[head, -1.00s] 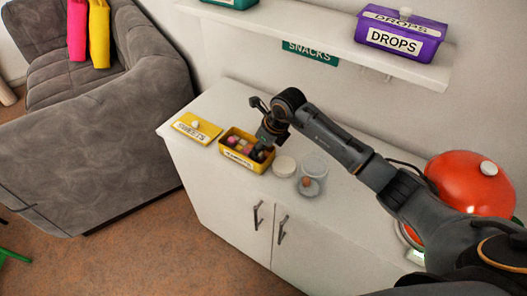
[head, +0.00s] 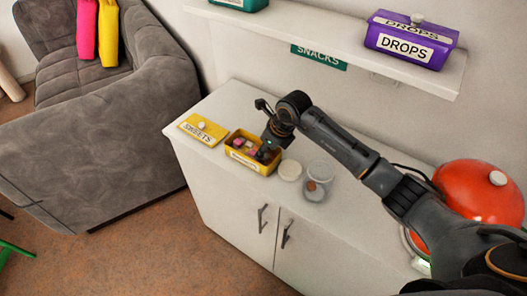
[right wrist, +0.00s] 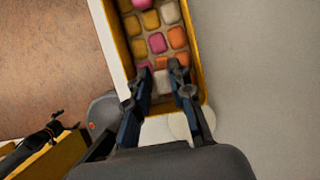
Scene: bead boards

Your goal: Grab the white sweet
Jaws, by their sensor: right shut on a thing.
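The white sweet (right wrist: 162,81) lies at the near end of the yellow sweets box, between the fingertips of my right gripper (right wrist: 162,77). The gripper is shut on it, with the fingers down inside the box. The yellow box (right wrist: 108,40) also holds pink, orange, yellow and other pale sweets. In the head view the box (head: 250,171) stands open on the white cabinet, and my right gripper (head: 266,152) reaches into its right end. The white sweet is hidden there by the gripper. My left gripper does not show clearly in either view.
The yellow SWEETS lid (head: 203,129) lies left of the box. A white round lid (head: 291,170) and a clear jar (head: 318,178) stand close on its right. A red rounded appliance (head: 480,190) is farther right. A shelf (head: 340,38) with a purple DROPS box (head: 411,42) hangs above.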

